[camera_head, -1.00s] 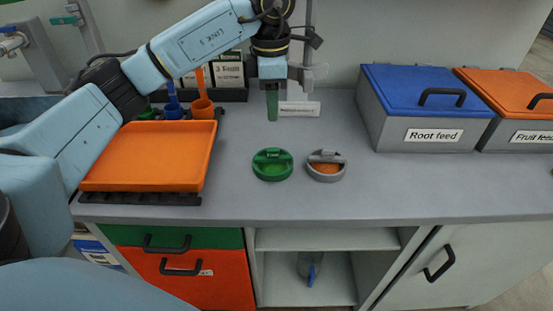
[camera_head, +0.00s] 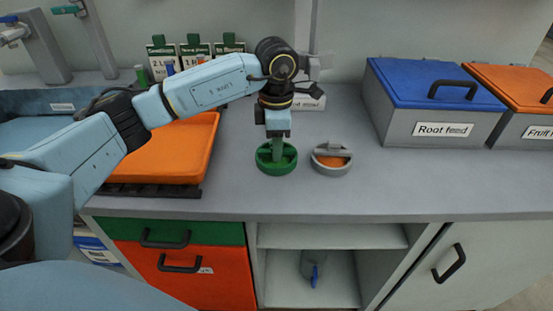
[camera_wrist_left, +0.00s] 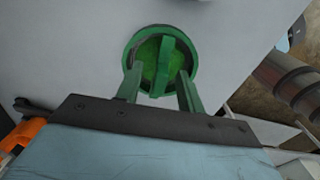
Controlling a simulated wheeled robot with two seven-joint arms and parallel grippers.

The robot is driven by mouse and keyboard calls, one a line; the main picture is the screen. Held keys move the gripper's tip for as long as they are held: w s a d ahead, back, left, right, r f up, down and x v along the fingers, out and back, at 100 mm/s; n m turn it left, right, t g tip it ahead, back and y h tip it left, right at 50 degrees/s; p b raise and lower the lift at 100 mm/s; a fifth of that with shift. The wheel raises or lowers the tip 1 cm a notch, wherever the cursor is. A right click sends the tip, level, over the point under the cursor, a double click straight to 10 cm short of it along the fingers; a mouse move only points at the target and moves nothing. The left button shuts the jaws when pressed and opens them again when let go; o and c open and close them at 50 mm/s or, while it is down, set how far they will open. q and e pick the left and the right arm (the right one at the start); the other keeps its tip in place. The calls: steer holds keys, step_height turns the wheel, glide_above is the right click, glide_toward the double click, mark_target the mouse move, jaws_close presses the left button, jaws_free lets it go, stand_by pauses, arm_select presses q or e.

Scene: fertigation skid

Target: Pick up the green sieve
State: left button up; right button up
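The green sieve (camera_head: 264,167), a round shallow dish with a raised bar across it, sits on the grey counter. My left gripper (camera_head: 278,150) points down over it, its green fingers overlapping the sieve in the head view. In the left wrist view the sieve (camera_wrist_left: 143,40) lies ahead of the open left fingers (camera_wrist_left: 160,72). One finger is on each side of the raised bar, with visible gaps between. Whether the fingertips touch the dish I cannot tell. My right gripper is in neither view.
A grey sieve with an orange middle (camera_head: 332,159) stands close to the right of the green one. An orange tray (camera_head: 180,150) is to the left under my left arm. A blue-lidded Root feed bin (camera_head: 430,105) stands at the right. The counter's front edge (camera_head: 330,215) is close.

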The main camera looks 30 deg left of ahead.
arm_select(q)
steer(key=shift+f, duration=0.15)
jaws_close()
